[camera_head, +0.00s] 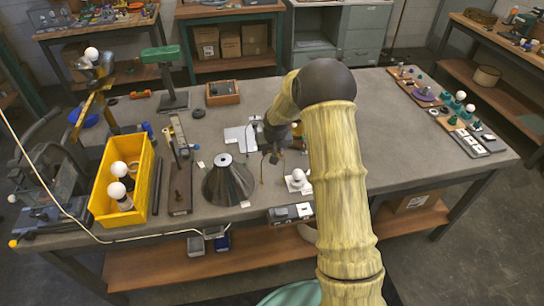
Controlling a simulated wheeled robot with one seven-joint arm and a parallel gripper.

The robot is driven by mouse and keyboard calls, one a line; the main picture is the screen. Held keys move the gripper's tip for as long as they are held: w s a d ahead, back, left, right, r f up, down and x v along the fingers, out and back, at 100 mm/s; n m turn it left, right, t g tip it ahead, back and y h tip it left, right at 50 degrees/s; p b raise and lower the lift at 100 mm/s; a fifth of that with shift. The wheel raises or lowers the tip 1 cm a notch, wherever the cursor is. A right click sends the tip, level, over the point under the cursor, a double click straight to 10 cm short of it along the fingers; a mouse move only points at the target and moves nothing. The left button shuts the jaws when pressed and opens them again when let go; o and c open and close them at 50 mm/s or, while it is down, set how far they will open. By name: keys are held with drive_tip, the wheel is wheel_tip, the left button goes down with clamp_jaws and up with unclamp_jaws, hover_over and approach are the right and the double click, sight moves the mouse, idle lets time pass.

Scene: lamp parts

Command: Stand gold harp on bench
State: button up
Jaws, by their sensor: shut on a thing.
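My gripper (274,155) hangs low over the middle of the grey bench (340,118), between a black cone-shaped shade and a white bulb. It is shut on a thin gold-coloured piece (262,172), which looks like the gold harp. Only a slim part of the piece shows below the jaws, and the rest is hidden or too small to make out. I cannot tell whether its lower end touches the bench. My arm covers part of the bench to the right of the gripper.
The black shade (229,184) stands left of my gripper. A white bulb (298,177) on a pale base stands to the right. A yellow bin (109,202) holds bulbs. Small parts on trays (453,118) line the right edge. The bench right of my arm is mostly clear.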

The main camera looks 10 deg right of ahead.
wheel_tip(320, 180, down, 3)
drive_tip(key=shift+f+p, duration=0.15)
drive_tip(key=shift+p, duration=0.2)
drive_tip(key=shift+d+f, duration=0.1)
drive_tip(key=o, duration=1.1)
